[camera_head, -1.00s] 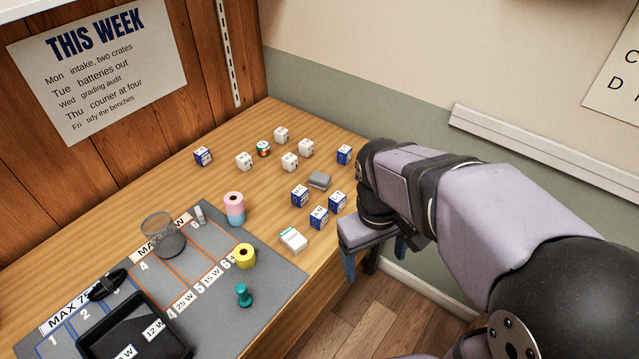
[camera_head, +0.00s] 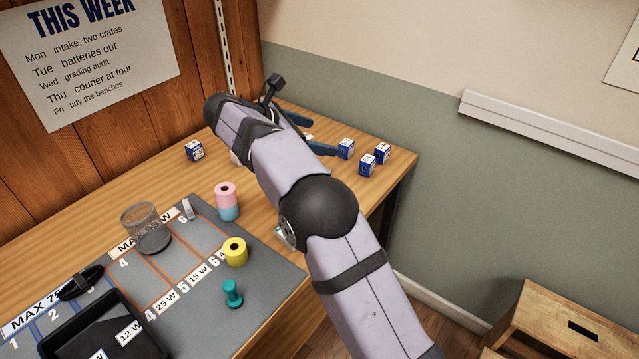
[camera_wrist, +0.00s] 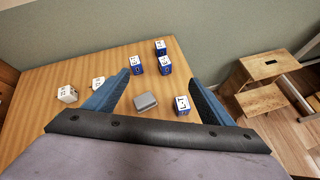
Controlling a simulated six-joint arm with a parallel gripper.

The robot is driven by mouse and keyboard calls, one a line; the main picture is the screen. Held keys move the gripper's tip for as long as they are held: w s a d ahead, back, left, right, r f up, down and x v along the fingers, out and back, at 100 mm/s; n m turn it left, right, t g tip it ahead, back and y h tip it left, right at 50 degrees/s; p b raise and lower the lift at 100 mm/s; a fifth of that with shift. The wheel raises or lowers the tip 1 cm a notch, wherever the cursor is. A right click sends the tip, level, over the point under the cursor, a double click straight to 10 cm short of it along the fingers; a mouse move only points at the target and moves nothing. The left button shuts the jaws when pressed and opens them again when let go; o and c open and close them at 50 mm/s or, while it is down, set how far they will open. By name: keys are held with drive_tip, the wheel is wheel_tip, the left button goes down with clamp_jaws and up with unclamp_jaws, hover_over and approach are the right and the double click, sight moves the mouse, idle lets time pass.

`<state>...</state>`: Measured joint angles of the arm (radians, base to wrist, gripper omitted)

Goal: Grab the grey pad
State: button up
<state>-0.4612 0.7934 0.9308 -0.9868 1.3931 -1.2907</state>
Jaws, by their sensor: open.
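The grey pad (camera_wrist: 146,103) is a small rounded grey block lying on the wooden table in the wrist view. It lies between my gripper's two blue fingers in that picture, nearer the palm than the fingertips. My gripper (camera_wrist: 160,78) is open with nothing between its fingers that I can see it touching; how high it is above the pad is hard to tell. In the head view my gripper (camera_head: 308,133) is over the back of the table, and my arm hides the pad.
Blue-and-white boxes (camera_wrist: 164,66) stand past the fingertips, and another (camera_wrist: 181,106) stands close right of the pad. A grey mat (camera_head: 205,290) with a black tray (camera_head: 60,345) fills the front left. A wooden stool (camera_wrist: 262,65) stands beyond the table.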

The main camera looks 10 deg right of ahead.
drive_tip(key=w+a+n+t+h+b, duration=0.1)
drive_tip(key=w+a+n+t+b, duration=0.15)
drive_tip(key=a, duration=0.25)
drive_tip(key=shift+n+g+h, duration=0.25)
drive_tip(key=shift+n+h, duration=0.05)
drive_tip(key=shift+n, duration=0.05)
drive_tip(key=f, duration=1.4)
drive_tip(key=shift+w+d, duration=0.1)
drive_tip(key=shift+d, duration=0.15)
drive_tip(key=shift+p+x, duration=0.8)
drive_tip(key=shift+x, duration=2.9)
drive_tip(key=shift+w+a, duration=0.1)
drive_tip(key=shift+w, duration=0.05)
drive_tip(key=shift+c, duration=0.5)
drive_tip(key=c, duration=1)
